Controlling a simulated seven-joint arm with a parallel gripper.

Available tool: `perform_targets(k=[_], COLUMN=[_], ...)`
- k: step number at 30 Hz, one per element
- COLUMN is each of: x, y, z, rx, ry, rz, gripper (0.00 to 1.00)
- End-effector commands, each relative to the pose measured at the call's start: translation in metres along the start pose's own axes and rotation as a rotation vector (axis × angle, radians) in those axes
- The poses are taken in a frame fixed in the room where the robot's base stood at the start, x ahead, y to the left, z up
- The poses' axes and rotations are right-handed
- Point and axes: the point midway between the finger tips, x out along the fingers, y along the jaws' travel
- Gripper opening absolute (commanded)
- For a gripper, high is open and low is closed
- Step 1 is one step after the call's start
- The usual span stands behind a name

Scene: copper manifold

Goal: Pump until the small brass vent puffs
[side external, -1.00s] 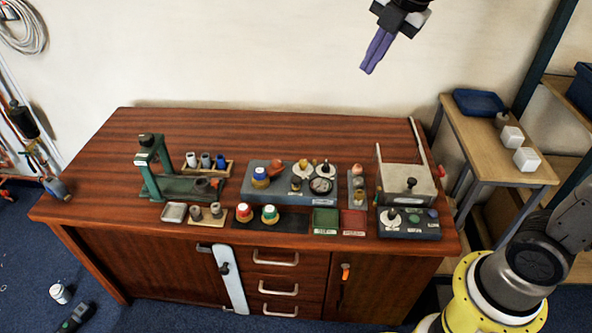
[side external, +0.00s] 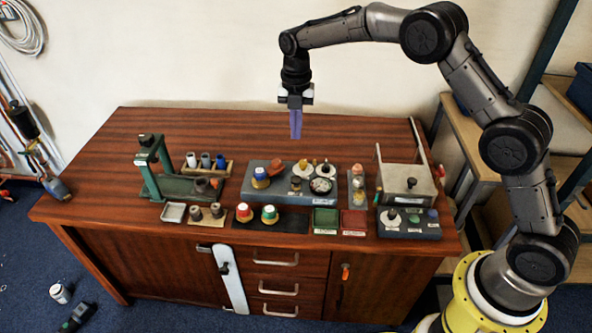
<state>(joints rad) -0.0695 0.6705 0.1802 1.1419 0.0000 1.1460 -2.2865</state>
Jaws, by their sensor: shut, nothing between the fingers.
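A grey manifold block (side external: 277,190) sits on the middle of the wooden bench. It carries a blue-and-white knob (side external: 261,177), an orange-red rounded part (side external: 276,167), a round dial (side external: 321,185) and small brass-coloured fittings (side external: 296,183) on top. Which fitting is the vent is too small to tell, and no puff shows. I cannot tell for sure which part is the pump. My gripper (side external: 296,137) points down with its purple fingers together and empty. In the picture its tips are just above the block's back edge, apparently in the air and touching nothing.
A green press (side external: 148,165) stands at left near several small cups. Red and teal knobs (side external: 269,213) sit on a dark strip in front. A metal box (side external: 407,180) and a dark panel (side external: 408,223) are at right. The bench's back left is clear.

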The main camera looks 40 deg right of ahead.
Motion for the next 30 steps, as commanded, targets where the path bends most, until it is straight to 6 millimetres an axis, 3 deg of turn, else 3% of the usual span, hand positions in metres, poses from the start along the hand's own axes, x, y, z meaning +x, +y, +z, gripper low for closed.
perform_targets(k=[14,20,30], x=[0.008,0.037,0.103], y=[0.0,-0.001,-0.001], z=[-0.001,-0.001,-0.002], rx=[0.0,0.0,0.0], ry=[0.003,0.005,0.005], rz=[-0.004,-0.006,-0.006], gripper=[0.0,0.0,0.0])
